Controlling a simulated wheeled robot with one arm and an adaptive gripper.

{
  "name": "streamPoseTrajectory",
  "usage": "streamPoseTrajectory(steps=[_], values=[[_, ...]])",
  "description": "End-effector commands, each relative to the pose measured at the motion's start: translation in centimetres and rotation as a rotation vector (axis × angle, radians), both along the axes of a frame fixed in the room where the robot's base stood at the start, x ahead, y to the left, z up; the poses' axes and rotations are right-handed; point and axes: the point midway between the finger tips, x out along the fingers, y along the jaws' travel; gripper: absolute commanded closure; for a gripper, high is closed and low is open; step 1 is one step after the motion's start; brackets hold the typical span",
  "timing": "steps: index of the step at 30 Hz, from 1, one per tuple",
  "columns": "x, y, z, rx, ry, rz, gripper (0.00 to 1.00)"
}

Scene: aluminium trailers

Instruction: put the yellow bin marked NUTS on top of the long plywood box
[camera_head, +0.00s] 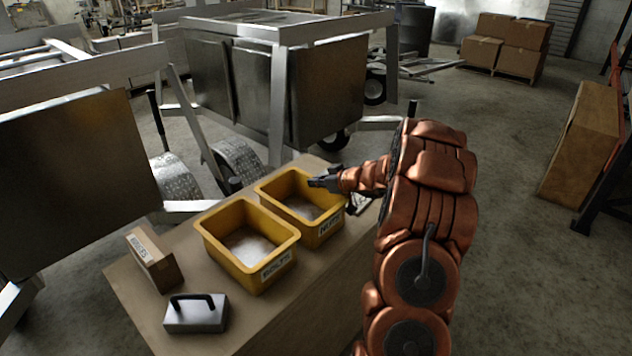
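The yellow bin marked NUTS (312,235) stands upright at the far end of a brown bench, with pale contents inside. My gripper (318,183) is at the bin's far right rim, fingers pointing left over it. Its dark fingers are small here, and I cannot tell whether they are open or shut on the rim. A long brown box (582,142), plywood-like, stands on the floor at the right. Its top looks bare.
A second yellow bin marked BOLTS (233,266) stands close beside the NUTS bin. A small labelled box (153,262) and a grey case with a black handle (196,314) share the bench (150,312). Trailers (295,90) stand behind. Floor between bench and long box is clear.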

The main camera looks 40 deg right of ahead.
Motion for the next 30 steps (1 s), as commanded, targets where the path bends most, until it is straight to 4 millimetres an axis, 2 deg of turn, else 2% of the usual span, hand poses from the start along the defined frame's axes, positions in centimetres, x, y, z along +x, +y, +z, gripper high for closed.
streamPoseTrajectory(steps=[1, 8, 19, 23, 30], values=[[0.0, 0.0, 0.1, -0.001, -0.001, 0.0, 0.92], [0.0, 0.0, 0.0, -0.001, -0.001, 0.0, 0.69], [0.0, 0.0, 0.4, -0.002, 0.0, 0.001, 0.69], [-1.1, -0.4, 1.0, -0.002, -0.002, -0.001, 0.69], [-4.4, -1.4, 2.5, -0.003, 0.0, -0.004, 0.69]])
